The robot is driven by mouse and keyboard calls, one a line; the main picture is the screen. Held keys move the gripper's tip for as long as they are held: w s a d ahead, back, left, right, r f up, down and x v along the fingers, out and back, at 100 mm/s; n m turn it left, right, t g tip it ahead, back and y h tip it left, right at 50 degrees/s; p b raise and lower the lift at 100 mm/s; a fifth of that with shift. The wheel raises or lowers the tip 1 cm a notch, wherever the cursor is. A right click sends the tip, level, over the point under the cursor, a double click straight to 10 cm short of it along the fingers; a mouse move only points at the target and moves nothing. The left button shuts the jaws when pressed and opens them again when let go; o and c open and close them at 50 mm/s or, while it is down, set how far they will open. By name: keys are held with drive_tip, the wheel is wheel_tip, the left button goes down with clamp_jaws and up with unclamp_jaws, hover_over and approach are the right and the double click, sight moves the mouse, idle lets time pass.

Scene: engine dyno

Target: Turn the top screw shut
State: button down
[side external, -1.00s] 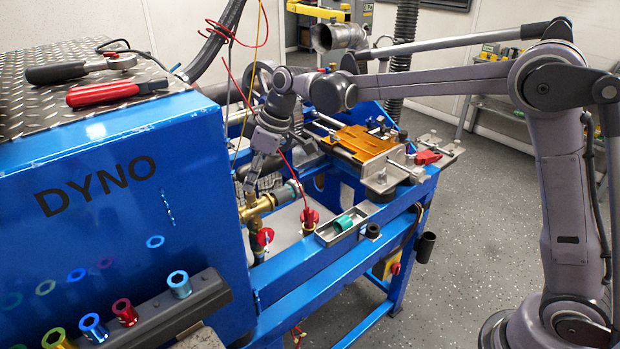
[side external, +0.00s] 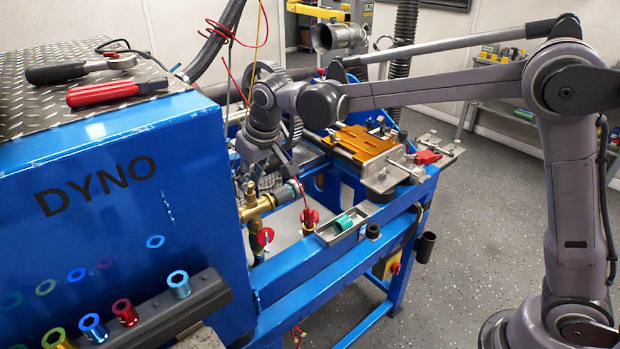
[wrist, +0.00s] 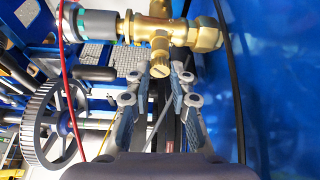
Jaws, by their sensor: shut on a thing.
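The brass valve fitting (side external: 262,206) stands beside the blue DYNO housing in the side view, and its body also shows at the top of the wrist view (wrist: 158,30). The top screw (wrist: 160,70) is a small round brass head with a slot, sticking out of the fitting towards my gripper. My gripper (wrist: 160,75) has one finger on each side of the screw and is shut on it. In the side view my gripper (side external: 250,182) points down onto the fitting from above; the screw is mostly hidden by the fingers there.
The blue DYNO housing (side external: 110,190) stands close to the left of my gripper. Red and yellow wires (side external: 262,40) hang near my wrist. A toothed gear wheel (wrist: 48,122) is nearby. Red valve handles (side external: 265,236) and a tray with a green piece (side external: 343,224) sit lower.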

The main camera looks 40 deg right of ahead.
drive_tip(key=m, duration=0.2)
drive_tip(key=m+h, duration=0.1)
drive_tip(key=shift+a+m, duration=0.2)
drive_tip(key=shift+m, duration=0.2)
drive_tip(key=shift+a+m+g+h, duration=0.1)
drive_tip(key=shift+m+g+h, duration=0.5)
drive_tip(key=shift+m, duration=1.1)
drive_tip(key=c, duration=1.2)
unclamp_jaws()
drive_tip(key=shift+o, duration=0.2)
drive_tip(key=w+v, duration=0.1)
drive_tip(key=v, duration=1)
drive_tip(key=shift+w+d+r, duration=0.3)
drive_tip(key=shift+d+r, duration=0.05)
drive_tip(key=shift+r, duration=0.25)
